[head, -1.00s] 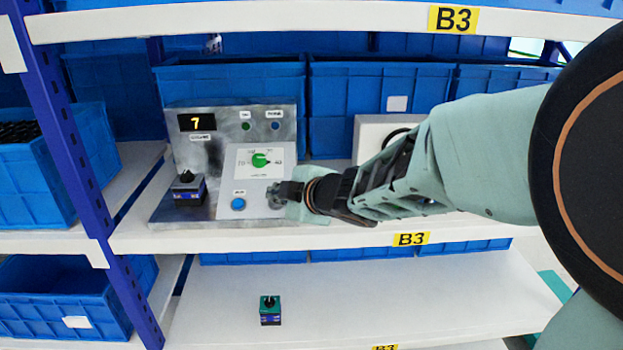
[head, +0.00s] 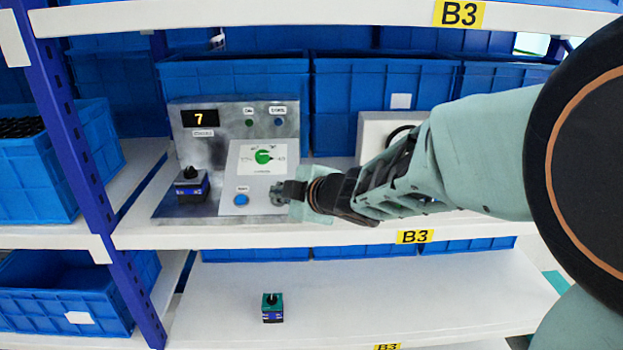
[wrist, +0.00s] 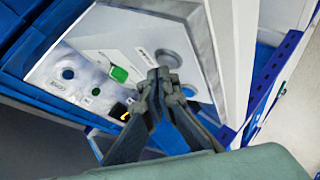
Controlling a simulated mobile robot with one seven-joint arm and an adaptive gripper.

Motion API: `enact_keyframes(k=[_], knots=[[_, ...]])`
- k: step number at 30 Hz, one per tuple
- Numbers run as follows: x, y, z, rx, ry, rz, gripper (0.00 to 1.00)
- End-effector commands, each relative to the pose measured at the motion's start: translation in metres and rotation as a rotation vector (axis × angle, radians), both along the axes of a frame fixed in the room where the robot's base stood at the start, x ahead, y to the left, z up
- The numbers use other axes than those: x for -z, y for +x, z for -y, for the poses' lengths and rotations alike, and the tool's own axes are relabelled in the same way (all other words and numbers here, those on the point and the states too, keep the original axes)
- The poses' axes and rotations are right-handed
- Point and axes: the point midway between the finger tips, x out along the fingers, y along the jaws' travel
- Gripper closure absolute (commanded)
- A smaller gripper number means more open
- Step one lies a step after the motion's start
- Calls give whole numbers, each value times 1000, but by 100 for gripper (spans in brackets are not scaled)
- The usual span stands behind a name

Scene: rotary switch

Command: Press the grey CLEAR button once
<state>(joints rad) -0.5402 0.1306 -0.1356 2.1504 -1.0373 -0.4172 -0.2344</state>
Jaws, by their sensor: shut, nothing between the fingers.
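The metal control panel (head: 215,140) stands on the shelf, with a display reading 7, a green rotary knob (head: 264,157) and a blue button (head: 241,200). My gripper (head: 278,194) is shut and empty, at the lower right of the panel face, right of the blue button. In the wrist view, a round grey button (wrist: 169,59) shows just beyond and beside my shut fingertips (wrist: 160,76). I cannot tell whether they touch it. The green knob also shows in the wrist view (wrist: 119,74).
A small black-knobbed switch block (head: 190,186) sits at the panel's left. Another block (head: 272,308) stands on the lower shelf (head: 400,290), which is otherwise bare. Blue bins (head: 235,80) stand behind the panel. A white box (head: 372,130) is behind my arm.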

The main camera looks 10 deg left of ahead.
Motion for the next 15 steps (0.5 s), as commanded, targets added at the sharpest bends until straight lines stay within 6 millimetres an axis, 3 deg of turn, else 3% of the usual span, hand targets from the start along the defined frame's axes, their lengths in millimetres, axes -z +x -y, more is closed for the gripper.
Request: enact_keyframes(k=[15], knots=[[7, 3, 0, 1, 0, -1, 100]])
